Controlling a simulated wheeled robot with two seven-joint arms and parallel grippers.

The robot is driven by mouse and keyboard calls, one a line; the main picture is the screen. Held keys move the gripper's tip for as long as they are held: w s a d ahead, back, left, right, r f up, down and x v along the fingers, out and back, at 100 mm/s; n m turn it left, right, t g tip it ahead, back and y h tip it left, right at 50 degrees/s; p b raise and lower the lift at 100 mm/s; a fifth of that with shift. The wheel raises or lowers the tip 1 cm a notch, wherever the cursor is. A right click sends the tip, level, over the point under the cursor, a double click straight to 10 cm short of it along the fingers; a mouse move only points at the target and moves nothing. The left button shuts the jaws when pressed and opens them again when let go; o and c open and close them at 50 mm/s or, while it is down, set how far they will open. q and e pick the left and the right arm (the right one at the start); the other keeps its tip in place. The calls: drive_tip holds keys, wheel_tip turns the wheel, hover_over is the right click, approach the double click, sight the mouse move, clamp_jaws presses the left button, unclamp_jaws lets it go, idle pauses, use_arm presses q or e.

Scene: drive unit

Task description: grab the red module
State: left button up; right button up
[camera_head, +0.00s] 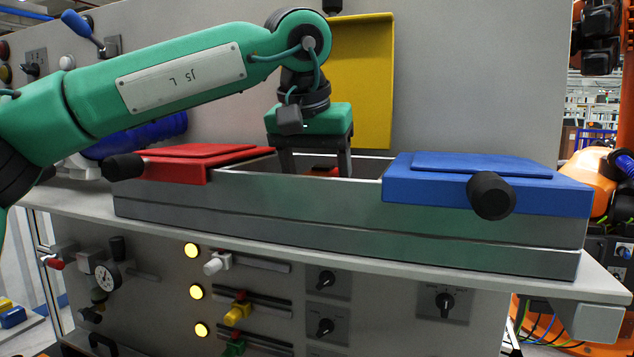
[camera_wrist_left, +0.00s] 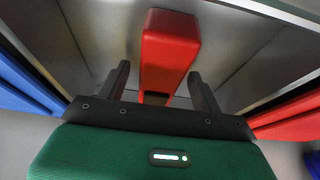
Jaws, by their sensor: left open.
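The red module (camera_wrist_left: 170,45) is a red block with a dark face, inside the open middle of the grey metal drive unit (camera_head: 300,200). In the head view only a small red part of it (camera_head: 322,169) shows behind the unit's front wall. My left gripper (camera_head: 315,172) reaches down into the opening from above. In the left wrist view the open fingers of my left gripper (camera_wrist_left: 160,88) stand one on each side of the module's near end, with gaps visible. How deep the fingers reach is hidden by the wall. My right gripper is not in view.
A red cover (camera_head: 205,160) with a black knob closes the unit's left end, and a blue cover (camera_head: 480,185) with a black knob its right end. A yellow panel (camera_head: 362,80) stands behind. Knobs and levers line the front panel below.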

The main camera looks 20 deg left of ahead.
use_arm(q)
drive_tip(key=c, duration=1.2)
drive_tip(key=shift+r, duration=0.1)
